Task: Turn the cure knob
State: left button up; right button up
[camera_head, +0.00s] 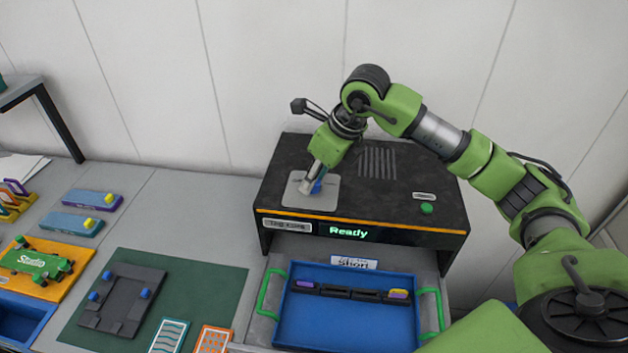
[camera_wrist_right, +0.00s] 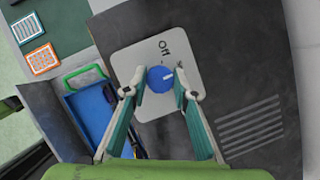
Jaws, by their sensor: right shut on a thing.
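The cure knob (camera_wrist_right: 160,79) is blue and round with a small white mark, set on a light grey plate (camera_wrist_right: 126,41) on top of the black machine. It also shows partly in the head view (camera_head: 316,187), where my gripper hides much of it. "Off" is printed on the plate beside it; another label is mostly hidden. My right gripper (camera_wrist_right: 160,92) comes from above with one finger on each side of the knob, shut on it. In the head view the right gripper (camera_head: 311,186) reaches down to the plate. My left gripper is not in view.
The black machine (camera_head: 390,190) shows "Ready" on its front and a green button (camera_head: 427,208) on top. Below it a drawer with a blue tray (camera_head: 345,325) stands open. A green mat (camera_head: 215,290) and an orange board (camera_head: 62,285) lie to the left.

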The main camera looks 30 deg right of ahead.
dwell(0.4)
jog(key=o, duration=1.1)
jog(key=v, duration=1.2)
jog(key=shift+s, duration=0.1)
